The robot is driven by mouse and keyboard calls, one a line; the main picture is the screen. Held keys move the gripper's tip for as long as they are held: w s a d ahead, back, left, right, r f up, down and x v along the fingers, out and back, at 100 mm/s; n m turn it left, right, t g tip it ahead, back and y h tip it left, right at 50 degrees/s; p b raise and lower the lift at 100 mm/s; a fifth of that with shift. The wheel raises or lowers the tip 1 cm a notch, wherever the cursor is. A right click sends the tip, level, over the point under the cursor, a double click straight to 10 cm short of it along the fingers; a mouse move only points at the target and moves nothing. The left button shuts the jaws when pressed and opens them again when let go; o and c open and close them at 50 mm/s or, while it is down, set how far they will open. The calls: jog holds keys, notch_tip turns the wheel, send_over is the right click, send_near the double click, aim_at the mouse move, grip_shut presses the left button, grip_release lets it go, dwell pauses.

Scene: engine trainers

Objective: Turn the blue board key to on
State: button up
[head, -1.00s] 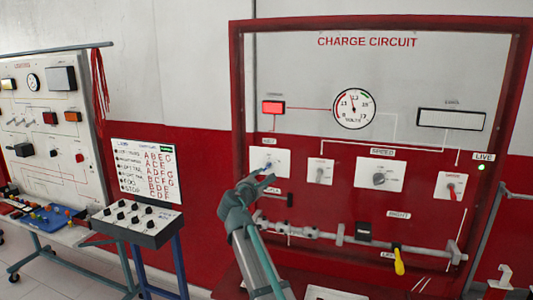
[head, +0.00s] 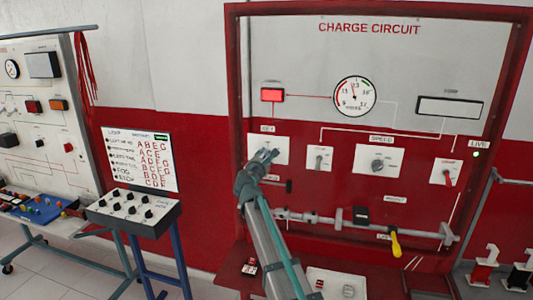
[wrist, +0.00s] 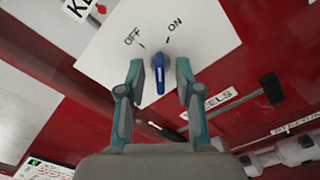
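The blue key (wrist: 160,74) sits on a white plate (wrist: 105,52) marked OFF and ON. In the wrist view its upper end lies between the two marks; I cannot tell which it points at. My gripper (wrist: 161,78) is open, with one finger on each side of the key and a visible gap on both sides. In the head view my gripper (head: 263,157) is in front of the key plate (head: 280,143) on the charge circuit board and hides most of the key.
The board also has a gauge (head: 354,96), a lit red lamp (head: 272,95), a speed knob plate (head: 378,162), a red switch (head: 447,178) and a yellow handle (head: 396,246). A rail (head: 350,222) runs below. A switch box (head: 133,212) stands to the left.

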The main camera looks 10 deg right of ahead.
jog(key=shift+w+d, duration=0.3)
jog(key=shift+w, duration=0.35)
grip_shut()
